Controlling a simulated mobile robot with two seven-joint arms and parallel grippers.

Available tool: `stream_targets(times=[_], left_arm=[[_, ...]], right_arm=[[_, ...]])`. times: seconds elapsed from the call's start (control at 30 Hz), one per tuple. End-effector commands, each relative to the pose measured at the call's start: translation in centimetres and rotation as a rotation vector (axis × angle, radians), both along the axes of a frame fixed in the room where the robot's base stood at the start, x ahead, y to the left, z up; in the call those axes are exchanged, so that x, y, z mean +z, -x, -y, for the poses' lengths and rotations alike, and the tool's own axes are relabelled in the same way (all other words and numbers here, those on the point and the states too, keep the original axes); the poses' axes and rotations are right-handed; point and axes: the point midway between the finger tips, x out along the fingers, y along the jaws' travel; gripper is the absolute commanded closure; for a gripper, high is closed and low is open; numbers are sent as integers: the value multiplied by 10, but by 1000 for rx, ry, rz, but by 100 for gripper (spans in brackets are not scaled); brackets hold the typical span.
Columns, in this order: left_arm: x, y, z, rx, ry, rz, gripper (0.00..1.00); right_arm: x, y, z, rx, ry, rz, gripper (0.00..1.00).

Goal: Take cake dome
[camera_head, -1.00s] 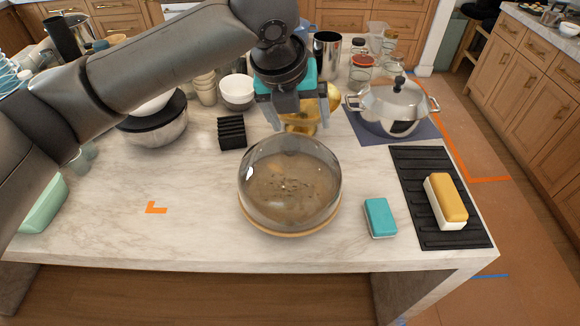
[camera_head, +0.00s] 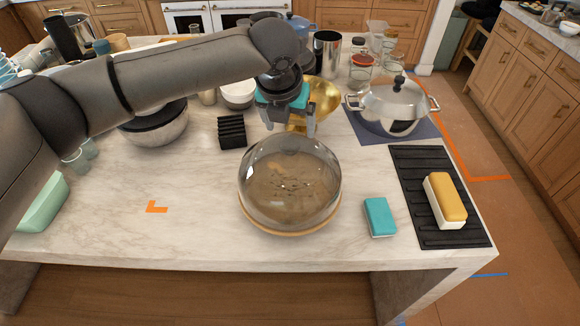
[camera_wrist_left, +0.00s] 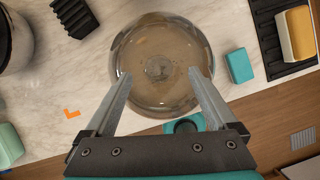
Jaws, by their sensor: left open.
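The cake dome (camera_head: 289,180) is a clear, rounded cover on a round wooden base near the front middle of the marble island. It also shows in the left wrist view (camera_wrist_left: 158,50), seen from above. My left gripper (camera_head: 290,132) is open and empty, above the far side of the dome near its top. In the left wrist view its two fingers (camera_wrist_left: 160,78) lie on either side of the dome's middle, apart from each other. I cannot tell whether they touch the dome. My right gripper is not in view.
A teal sponge (camera_head: 380,216) and a butter dish (camera_head: 445,200) on a black ribbed mat (camera_head: 414,185) lie to the right. A steel pot (camera_head: 395,106), gold bowl (camera_head: 325,97) and black rack (camera_head: 231,132) stand behind.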

Motion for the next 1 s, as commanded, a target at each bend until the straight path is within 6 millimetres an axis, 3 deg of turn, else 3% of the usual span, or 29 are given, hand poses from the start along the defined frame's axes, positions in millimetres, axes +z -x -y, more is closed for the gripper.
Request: stream_targets(times=[0.4, 0.7, 1.0], left_arm=[[-49, -10, 0, 0, -1, -1, 9], [-52, -12, 0, -1, 0, 0, 10], [-51, -12, 0, 0, 0, 0, 44]], right_arm=[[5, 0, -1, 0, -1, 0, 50], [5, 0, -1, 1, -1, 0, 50], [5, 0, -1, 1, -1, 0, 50]])
